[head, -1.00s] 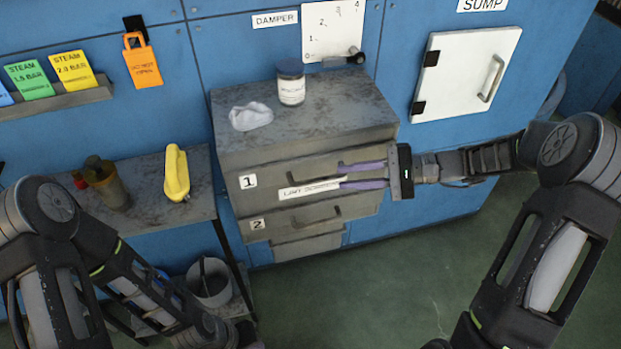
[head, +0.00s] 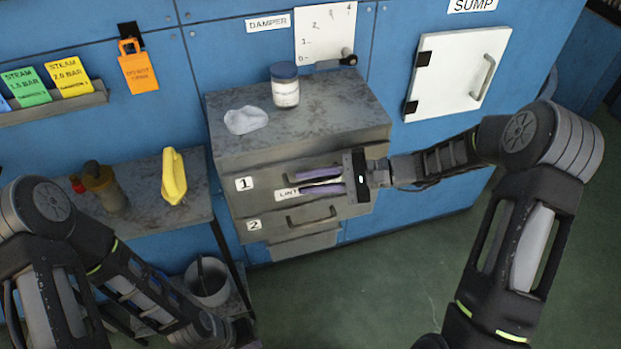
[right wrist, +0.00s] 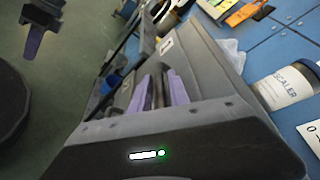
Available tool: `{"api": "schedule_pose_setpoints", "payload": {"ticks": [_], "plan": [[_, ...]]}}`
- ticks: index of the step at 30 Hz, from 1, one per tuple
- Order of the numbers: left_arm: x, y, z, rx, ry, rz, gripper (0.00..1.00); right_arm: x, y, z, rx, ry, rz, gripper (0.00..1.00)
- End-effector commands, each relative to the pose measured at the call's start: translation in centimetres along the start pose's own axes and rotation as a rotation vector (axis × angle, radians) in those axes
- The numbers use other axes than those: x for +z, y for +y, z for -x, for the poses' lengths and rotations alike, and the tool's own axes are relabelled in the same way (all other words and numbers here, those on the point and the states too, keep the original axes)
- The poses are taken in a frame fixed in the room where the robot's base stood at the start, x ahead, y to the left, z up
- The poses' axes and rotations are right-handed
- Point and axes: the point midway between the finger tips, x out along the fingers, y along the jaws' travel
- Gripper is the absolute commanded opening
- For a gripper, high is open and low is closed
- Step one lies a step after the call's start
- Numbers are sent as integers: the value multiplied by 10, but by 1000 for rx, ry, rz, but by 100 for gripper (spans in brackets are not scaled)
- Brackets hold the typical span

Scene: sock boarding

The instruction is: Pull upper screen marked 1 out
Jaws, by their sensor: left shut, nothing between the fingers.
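The upper screen (head: 262,186), marked 1, is a grey drawer front in the cabinet, above the lower screen (head: 262,226), marked 2. My right gripper (head: 297,183) is at the upper screen's front, its two purple fingers apart, one above the other. The upper handle is mostly hidden by the fingers. In the right wrist view, a dark bar shows between the fingers (right wrist: 160,82); I cannot tell whether they touch it. My left gripper (right wrist: 32,45) shows at the upper left of the right wrist view, shut and empty, away from the cabinet.
A side table with a yellow object (head: 173,177) and a brown bottle (head: 103,186) stands left. A bucket (head: 208,282) sits below. Floor in front is clear.

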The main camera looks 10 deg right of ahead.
Motion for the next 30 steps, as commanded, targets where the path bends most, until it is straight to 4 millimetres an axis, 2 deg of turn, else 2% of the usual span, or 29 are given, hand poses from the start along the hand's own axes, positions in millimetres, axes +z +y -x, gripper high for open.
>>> {"api": "schedule_pose_setpoints", "payload": {"ticks": [5,13,30], "plan": [[0,0,0,0,0,0,0,0,0,0,0,0,0,21],[0,0,0,0,0,0,0,0,0,0,0,-1,0,0],[0,0,0,0,0,0,0,0,0,0,0,-1,0,0]]}}
